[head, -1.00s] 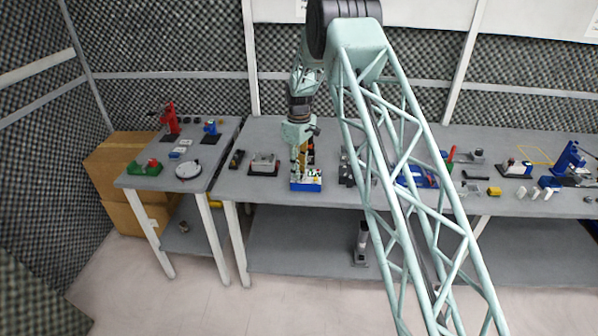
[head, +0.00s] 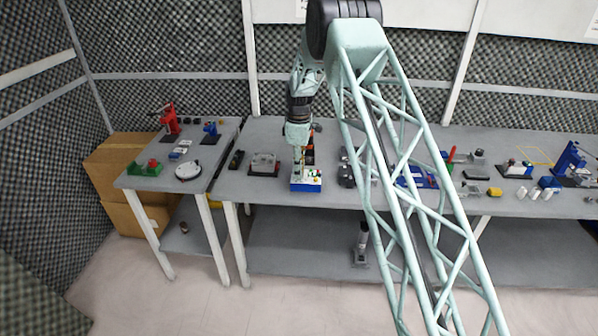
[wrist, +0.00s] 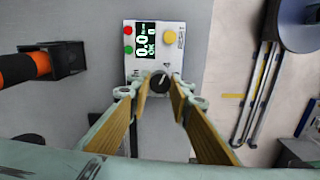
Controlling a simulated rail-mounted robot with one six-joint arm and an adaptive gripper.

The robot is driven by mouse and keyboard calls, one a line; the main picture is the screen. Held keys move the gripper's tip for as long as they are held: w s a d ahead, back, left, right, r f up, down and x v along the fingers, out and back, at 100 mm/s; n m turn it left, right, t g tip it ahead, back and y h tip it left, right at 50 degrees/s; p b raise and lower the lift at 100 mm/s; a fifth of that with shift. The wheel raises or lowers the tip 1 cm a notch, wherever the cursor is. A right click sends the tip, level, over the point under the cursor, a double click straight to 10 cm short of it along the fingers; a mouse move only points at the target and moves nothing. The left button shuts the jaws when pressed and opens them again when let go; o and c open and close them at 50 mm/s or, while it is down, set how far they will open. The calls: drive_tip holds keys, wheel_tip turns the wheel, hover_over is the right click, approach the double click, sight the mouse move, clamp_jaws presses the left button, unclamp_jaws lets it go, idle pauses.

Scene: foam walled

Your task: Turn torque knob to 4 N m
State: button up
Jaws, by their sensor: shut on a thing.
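The torque tester is a blue and white box (head: 306,182) at the front edge of the middle bench. The wrist view shows its pale face (wrist: 177,56) with a green display (wrist: 146,40) that appears to read 0.0 and OK. A dark round knob (wrist: 159,84) with a pale pointer mark sits at the near edge of that face. The mark seems to lean up and to the right; the scale figures around it are too small to read surely. My gripper (wrist: 157,88) is shut on the knob, one tan finger on each side. In the head view my gripper (head: 299,171) reaches down onto the box.
A black stand (wrist: 68,58) with an orange and black handle (wrist: 20,68) is left of the box in the wrist view. A grey vise-like device (head: 264,163) and dark blocks (head: 346,176) flank it on the bench. The bench's front edge is close.

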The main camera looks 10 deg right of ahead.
drive_tip(key=o, duration=0.8)
drive_tip(key=shift+o, duration=0.2)
drive_tip(key=shift+r, duration=0.15)
wheel_tip(320, 180, up, 12)
idle(0.3)
idle(0.4)
